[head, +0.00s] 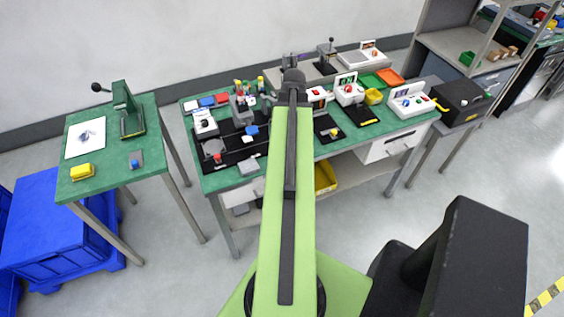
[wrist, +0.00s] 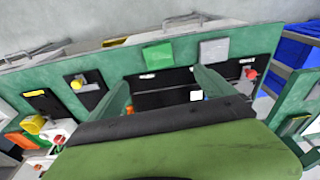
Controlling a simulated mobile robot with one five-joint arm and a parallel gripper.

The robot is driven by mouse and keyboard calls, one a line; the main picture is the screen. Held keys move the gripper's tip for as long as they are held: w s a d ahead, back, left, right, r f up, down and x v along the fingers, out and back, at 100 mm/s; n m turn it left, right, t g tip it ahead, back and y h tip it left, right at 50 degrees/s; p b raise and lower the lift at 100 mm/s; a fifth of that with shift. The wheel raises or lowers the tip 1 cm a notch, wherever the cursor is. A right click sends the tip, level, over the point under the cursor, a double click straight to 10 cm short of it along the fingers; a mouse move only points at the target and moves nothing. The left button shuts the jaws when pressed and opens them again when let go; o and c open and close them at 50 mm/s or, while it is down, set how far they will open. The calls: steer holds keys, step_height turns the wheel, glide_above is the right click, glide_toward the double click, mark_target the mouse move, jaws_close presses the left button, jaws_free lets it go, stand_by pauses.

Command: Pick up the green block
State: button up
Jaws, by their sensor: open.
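The green block (wrist: 158,56) lies on the green bench top, near the bench edge at the top of the wrist view. In the head view my own arm covers the part of the bench where it would be, and I cannot see it there. My gripper (wrist: 160,80) is open, its two green fingers spread apart with nothing visible between the tips. The block appears just beyond the fingertips, roughly centred between them, and apart from them.
A grey block (wrist: 214,50) lies beside the green one; it also shows in the head view (head: 248,167). A black tray (wrist: 180,92) lies below the fingers. Fixtures crowd the bench (head: 218,182). A side table (head: 105,180) stands left, with open floor between.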

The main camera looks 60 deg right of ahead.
steer(key=f+b, duration=0.3)
steer(key=w+f+b, duration=0.1)
steer(key=f+b, duration=0.2)
steer(key=f, duration=0.1)
steer(key=d+f+b, duration=0.1)
steer(key=f+b, duration=0.3)
steer(key=shift+w, duration=0.2)
steer(key=f+b, duration=0.5)
steer(key=shift+w+d+f, duration=0.15)
steer(key=shift+w+d, duration=0.2)
steer(key=shift+r, duration=0.2)
steer(key=shift+c, duration=0.2)
steer(key=c, duration=1.4)
